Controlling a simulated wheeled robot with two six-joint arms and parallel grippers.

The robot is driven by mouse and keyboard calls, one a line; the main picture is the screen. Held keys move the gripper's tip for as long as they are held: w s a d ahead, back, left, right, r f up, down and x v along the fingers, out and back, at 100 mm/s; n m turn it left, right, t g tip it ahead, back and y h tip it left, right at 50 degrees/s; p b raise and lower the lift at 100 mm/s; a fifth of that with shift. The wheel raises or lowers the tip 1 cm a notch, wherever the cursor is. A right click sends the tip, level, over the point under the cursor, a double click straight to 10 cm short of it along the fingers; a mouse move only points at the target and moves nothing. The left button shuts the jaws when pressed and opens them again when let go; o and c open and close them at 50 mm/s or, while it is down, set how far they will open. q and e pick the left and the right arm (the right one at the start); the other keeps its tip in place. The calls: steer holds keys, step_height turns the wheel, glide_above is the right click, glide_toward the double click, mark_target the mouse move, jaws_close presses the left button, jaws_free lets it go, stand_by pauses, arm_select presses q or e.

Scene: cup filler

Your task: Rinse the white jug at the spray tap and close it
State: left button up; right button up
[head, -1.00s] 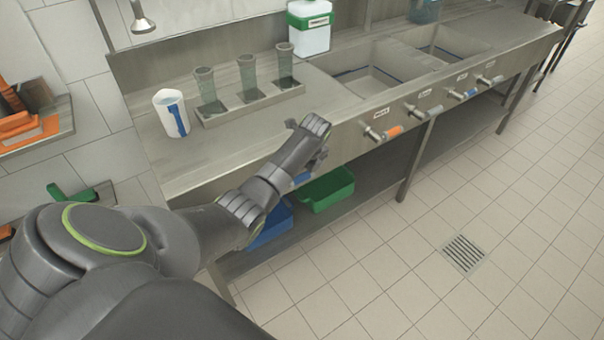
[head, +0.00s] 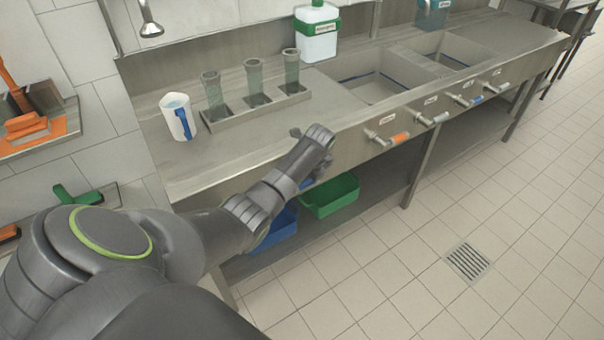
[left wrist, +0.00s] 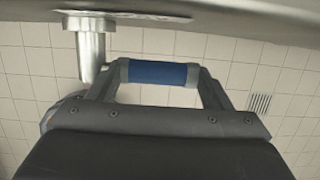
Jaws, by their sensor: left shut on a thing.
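The white jug (head: 179,121) with a blue handle stands upright on the steel counter at the left, with pale blue showing at its open top. The spray tap head (head: 150,24) hangs above the counter at the upper left. My left gripper (left wrist: 160,75) is shut on a blue-sleeved lever (left wrist: 174,73) beside a metal valve stem (left wrist: 91,50), under the counter's front edge. In the head view my arm mostly hides this lever, and only a bit of blue shows below the wrist. My right gripper is out of view.
A rack of tall greenish glasses (head: 240,114) stands right of the jug, with a white-green canister (head: 317,40) and sinks beyond. Orange, white and blue tap levers (head: 399,137) stick out along the front. Green (head: 331,200) and blue bins sit on the lower shelf.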

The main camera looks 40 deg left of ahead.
mark_target(310, 182)
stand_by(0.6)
arm_select(q)
steer(key=shift+w+f+g+b, duration=0.1)
steer(key=shift+f+g+b, duration=0.6)
steer(key=shift+b, duration=0.2)
steer(key=shift+f+g+y+b, duration=0.3)
steer(key=shift+g+y+b, duration=0.1)
steer(key=shift+b, duration=0.35)
steer(key=shift+d+f+g+b, duration=0.1)
steer(key=shift+f+g+b, duration=0.1)
steer(key=shift+g+b, duration=0.5)
steer(key=shift+f+y+b, duration=0.35)
steer(key=shift+y+b, duration=0.05)
steer(key=shift+b, duration=0.65)
steer(key=shift+m+b, duration=0.3)
stand_by(3.7)
